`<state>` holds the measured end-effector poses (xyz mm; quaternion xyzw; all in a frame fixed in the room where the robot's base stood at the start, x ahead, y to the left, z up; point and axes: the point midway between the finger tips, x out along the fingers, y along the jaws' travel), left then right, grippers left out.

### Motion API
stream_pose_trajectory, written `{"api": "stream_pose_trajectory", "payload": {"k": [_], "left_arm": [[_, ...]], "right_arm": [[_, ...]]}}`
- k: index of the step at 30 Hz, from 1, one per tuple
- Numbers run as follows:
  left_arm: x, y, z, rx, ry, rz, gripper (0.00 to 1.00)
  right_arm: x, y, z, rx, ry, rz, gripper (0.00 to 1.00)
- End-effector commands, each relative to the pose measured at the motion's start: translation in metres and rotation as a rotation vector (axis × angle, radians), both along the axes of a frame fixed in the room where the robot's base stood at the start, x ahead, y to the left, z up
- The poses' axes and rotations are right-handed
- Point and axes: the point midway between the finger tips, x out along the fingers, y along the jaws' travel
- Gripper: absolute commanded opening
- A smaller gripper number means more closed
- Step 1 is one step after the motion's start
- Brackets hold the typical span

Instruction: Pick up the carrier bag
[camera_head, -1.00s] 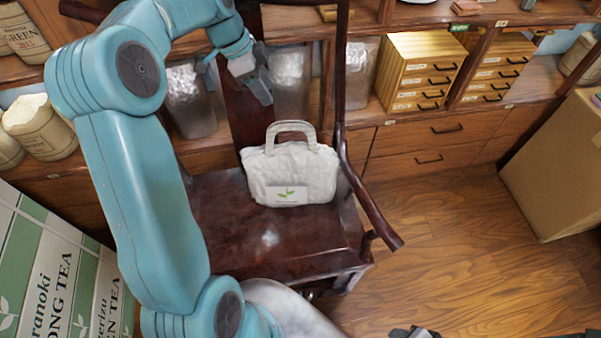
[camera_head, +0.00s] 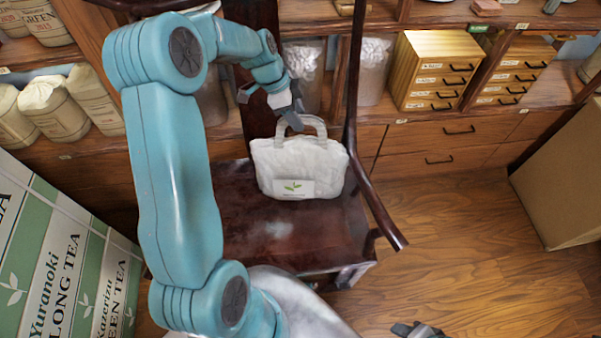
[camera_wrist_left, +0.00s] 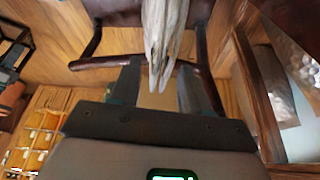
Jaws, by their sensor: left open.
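The white carrier bag (camera_head: 298,172) with a green leaf label stands upright on the dark wooden chair seat (camera_head: 270,235). Its loop handle points up. My left gripper (camera_head: 283,112) is open just above and behind the bag, close to the left side of the handle. In the left wrist view, my open left gripper (camera_wrist_left: 163,88) has the pale bag (camera_wrist_left: 165,38) ahead, in line with the gap between its fingers. I cannot tell whether they touch. A dark gripper part, likely my right gripper (camera_head: 416,330), shows at the bottom edge; its jaws are unclear.
The chair's curved arm (camera_head: 372,190) rises close to the right of the bag. Shelves with small drawer boxes (camera_head: 436,72) and sacks (camera_head: 55,108) stand behind. A cardboard box (camera_head: 560,185) stands at right. The floor (camera_head: 450,235) between is clear.

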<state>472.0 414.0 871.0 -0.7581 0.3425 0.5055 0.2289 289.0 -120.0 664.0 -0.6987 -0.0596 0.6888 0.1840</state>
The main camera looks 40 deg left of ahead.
Motion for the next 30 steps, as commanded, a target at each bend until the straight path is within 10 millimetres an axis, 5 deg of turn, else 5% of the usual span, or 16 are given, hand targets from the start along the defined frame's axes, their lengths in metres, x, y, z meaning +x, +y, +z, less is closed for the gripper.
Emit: {"api": "stream_pose_trajectory", "payload": {"k": [6, 12, 13, 17, 30], "left_arm": [[0.008, -0.007, -0.022, 0.000, 0.000, 0.001, 0.46], [0.009, -0.008, -0.023, 0.001, -0.001, 0.000, 0.46], [0.009, -0.008, -0.023, 0.001, -0.001, 0.000, 0.43], [0.008, -0.007, -0.023, 0.001, -0.001, 0.000, 0.01], [0.008, -0.008, -0.023, -0.001, 0.001, 0.000, 0.00]], "right_arm": [[0.000, 0.000, 0.004, 0.000, 0.000, 0.000, 0.43], [0.000, 0.000, 0.003, 0.000, 0.000, 0.000, 0.43], [0.000, 0.000, 0.003, 0.000, 0.000, 0.000, 0.43], [0.000, 0.000, 0.003, 0.000, 0.000, 0.000, 0.43], [0.000, 0.000, 0.003, 0.000, 0.000, 0.000, 0.43]]}}
